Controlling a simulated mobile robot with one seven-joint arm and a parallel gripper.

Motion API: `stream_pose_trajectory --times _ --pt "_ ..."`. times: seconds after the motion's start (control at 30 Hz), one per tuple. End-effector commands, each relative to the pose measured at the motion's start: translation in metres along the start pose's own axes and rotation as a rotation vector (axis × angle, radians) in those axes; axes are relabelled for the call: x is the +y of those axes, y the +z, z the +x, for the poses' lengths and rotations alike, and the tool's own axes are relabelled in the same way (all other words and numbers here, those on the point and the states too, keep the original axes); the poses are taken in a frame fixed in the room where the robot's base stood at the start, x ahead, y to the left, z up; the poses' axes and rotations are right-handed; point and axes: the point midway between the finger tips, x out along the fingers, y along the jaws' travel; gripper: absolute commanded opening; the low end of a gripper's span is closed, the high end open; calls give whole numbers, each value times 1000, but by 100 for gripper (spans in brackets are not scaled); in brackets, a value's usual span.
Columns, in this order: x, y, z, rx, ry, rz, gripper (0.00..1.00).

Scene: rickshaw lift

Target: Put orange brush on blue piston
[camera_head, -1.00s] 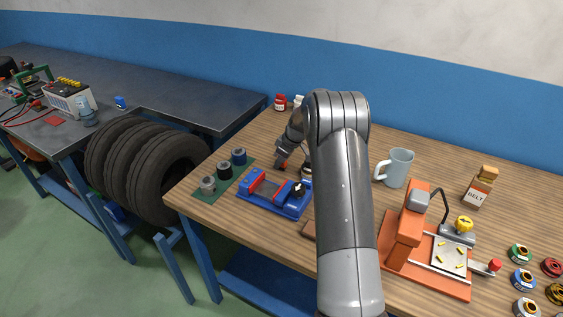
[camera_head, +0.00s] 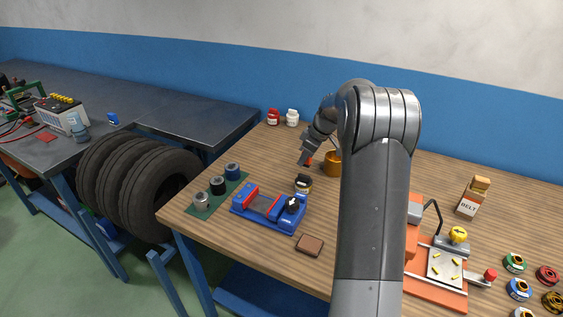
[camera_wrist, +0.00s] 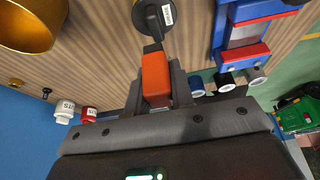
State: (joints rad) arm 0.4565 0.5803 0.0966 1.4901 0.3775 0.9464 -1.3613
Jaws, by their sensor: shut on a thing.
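My gripper (camera_wrist: 152,88) is shut on the orange brush (camera_wrist: 155,74), whose orange body shows between the fingers in the wrist view. A dark end of the brush points toward a black-topped tin. In the head view my gripper (camera_head: 305,161) is above the back of the wooden table, with a bit of orange at its tip. The blue piston (camera_head: 232,171) stands upright on a green mat (camera_head: 209,206) at the table's left edge, left of my gripper and apart from it. The blue piston is partly hidden behind my finger in the wrist view (camera_wrist: 195,86).
Black (camera_head: 218,186) and grey (camera_head: 201,200) pistons stand beside the blue one. A blue vise with red jaws (camera_head: 262,207), the tin (camera_head: 303,184) and a copper pot (camera_head: 332,164) are nearby. Red (camera_head: 273,117) and white (camera_head: 292,117) jars stand at the back.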

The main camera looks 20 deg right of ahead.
Motion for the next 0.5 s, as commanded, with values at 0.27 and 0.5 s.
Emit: stream_pose_trajectory --times 0.27,0.5 --pt "-3 -62 2 -16 50 123 0" --pt "-14 -134 6 -11 116 275 0"
